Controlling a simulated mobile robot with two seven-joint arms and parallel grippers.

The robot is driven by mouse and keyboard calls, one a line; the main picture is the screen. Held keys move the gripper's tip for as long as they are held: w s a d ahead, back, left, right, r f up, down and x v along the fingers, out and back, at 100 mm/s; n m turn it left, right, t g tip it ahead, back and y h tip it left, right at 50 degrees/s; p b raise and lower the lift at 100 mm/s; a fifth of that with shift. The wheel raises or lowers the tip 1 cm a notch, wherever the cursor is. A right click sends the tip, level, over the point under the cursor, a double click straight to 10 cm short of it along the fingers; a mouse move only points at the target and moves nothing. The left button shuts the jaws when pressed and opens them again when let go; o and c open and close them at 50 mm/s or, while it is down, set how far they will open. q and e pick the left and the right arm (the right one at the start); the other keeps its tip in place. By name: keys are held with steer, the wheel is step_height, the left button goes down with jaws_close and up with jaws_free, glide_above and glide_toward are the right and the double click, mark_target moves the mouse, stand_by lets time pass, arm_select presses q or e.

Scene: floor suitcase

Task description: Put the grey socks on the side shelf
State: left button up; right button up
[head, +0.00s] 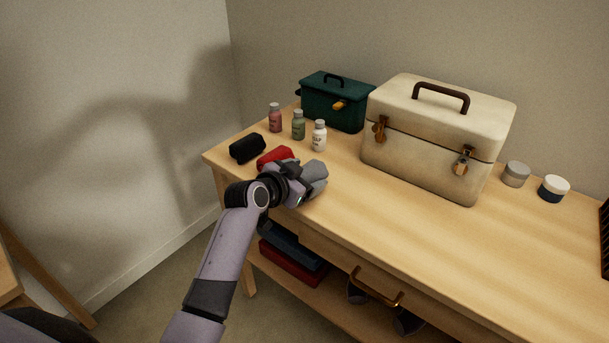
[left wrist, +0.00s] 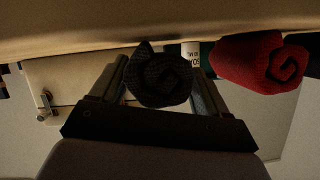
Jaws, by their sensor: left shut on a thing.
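The grey socks (head: 315,173), a rolled bundle, are at the left front part of the wooden side shelf's top (head: 400,215). My left gripper (head: 300,184) is shut on them and partly hides them. In the left wrist view the roll (left wrist: 160,78) looks dark and sits between the two fingers, close to the wooden top. I cannot tell whether it touches the wood. A red roll (head: 274,157) lies just beside the gripper, and a black roll (head: 247,148) lies farther left. The red roll also shows in the left wrist view (left wrist: 258,62). My right gripper is not in view.
Three small bottles (head: 298,125) stand behind the rolls. A green box (head: 335,102) and a cream case (head: 435,140) stand at the back. Two jars (head: 516,174) are to the right. The front right of the top is clear. A drawer handle (head: 375,289) sticks out below.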

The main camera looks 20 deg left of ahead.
arm_select(q)
steer(key=shift+f, duration=0.15)
steer(key=o, duration=1)
